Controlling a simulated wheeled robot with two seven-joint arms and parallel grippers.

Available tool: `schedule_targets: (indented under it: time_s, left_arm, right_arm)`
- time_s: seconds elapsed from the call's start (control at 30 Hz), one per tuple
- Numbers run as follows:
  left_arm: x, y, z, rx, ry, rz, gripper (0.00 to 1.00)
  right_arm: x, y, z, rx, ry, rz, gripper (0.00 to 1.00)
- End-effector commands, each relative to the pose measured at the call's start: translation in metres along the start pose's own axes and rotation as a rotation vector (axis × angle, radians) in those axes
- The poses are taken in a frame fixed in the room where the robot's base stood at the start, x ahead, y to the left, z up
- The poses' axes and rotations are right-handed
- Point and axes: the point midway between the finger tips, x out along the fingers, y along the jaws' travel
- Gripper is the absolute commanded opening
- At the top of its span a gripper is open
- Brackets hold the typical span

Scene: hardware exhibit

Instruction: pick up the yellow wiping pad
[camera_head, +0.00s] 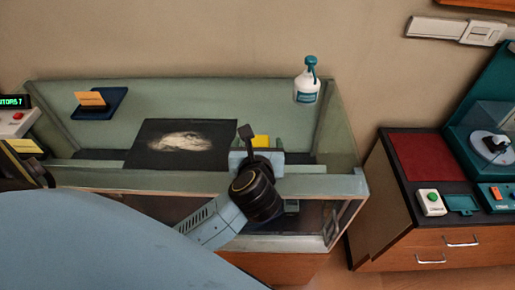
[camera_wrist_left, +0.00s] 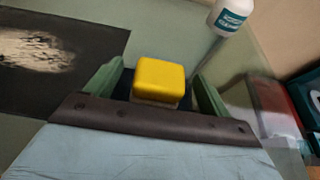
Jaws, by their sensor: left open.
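The yellow wiping pad (camera_head: 261,141) is inside the pale green case, partly hidden behind my left wrist in the head view. In the left wrist view the yellow pad (camera_wrist_left: 159,78) shows as a rounded block on a dark base. My left gripper (camera_head: 263,146) reaches over the case's front edge. Its two green fingers are open, one on each side of the pad, with visible gaps between fingers and pad. The left gripper (camera_wrist_left: 157,82) also shows in the wrist view. My right gripper is not in view.
A dark panel with a pale smear (camera_head: 150,157) lies left of the pad. A white spray bottle with a teal top (camera_head: 307,90) stands to the right. The case's front rim (camera_head: 120,178) runs below my wrist. A wooden cabinet with a red mat (camera_head: 422,157) stands further right.

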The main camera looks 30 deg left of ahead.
Motion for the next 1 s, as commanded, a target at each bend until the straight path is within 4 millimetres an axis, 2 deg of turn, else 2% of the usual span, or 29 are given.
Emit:
schedule_targets:
  time_s: [0.1, 0.37, 0.7, 1.0]
  left_arm:
    - [0.0116, 0.0004, -0.0013, 0.001, -0.001, 0.001, 0.82]
    - [0.0125, 0.0003, -0.0001, 0.000, 0.001, 0.000, 0.81]
    - [0.0121, 0.0002, -0.0002, 0.000, 0.001, 0.000, 0.36]
    - [0.0103, -0.0002, 0.0043, -0.004, 0.000, 0.000, 0.34]
  right_arm:
    - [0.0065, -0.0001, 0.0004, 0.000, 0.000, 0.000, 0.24]
    - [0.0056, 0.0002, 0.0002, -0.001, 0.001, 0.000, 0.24]
    - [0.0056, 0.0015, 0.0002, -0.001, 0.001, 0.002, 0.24]
    - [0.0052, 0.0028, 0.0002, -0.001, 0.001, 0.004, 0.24]
